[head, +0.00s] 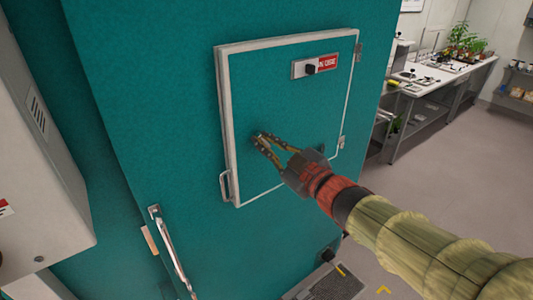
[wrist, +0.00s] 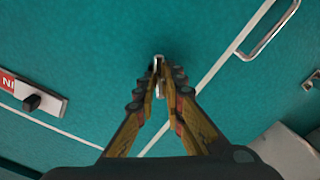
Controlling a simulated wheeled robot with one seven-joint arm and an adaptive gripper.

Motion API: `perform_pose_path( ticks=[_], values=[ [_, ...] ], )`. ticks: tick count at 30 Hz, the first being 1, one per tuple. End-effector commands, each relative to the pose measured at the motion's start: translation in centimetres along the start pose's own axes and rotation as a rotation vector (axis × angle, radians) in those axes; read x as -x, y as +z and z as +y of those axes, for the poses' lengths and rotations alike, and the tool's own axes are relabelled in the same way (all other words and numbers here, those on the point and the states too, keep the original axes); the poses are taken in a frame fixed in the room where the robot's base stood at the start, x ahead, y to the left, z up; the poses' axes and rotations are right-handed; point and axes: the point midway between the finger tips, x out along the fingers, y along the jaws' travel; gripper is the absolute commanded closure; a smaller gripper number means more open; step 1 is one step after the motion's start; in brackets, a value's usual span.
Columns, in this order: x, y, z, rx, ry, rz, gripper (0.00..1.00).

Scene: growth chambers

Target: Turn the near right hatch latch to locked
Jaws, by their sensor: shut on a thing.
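The hatch (head: 285,110) is a teal panel with a pale frame on a teal cabinet, and it looks closed. My gripper (head: 260,140) reaches in from the lower right to the left part of the panel. In the wrist view its fingers (wrist: 159,75) converge on a small silver latch (wrist: 159,58) and are shut on it. The fingertips hide most of the latch in the head view, so its exact angle cannot be told. In the wrist view the hatch's pale edge line passes close by the latch.
A plate with a black knob (head: 310,68) and a red label sits high on the hatch; it also shows in the wrist view (wrist: 32,102). A handle (head: 225,186) projects at the hatch's lower left. A bench with plants (head: 440,75) stands far right beyond open floor.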

Motion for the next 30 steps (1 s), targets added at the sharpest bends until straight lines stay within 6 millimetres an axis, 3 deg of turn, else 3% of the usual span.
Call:
perform_pose_path(
  ticks=[18, 30],
  values=[
    [0.01, 0.45, -0.60, 0.583, 0.000, 0.000, 1.00],
    [-0.03, 0.47, -0.65, 0.872, -0.001, 0.000, 1.00]
  ],
)
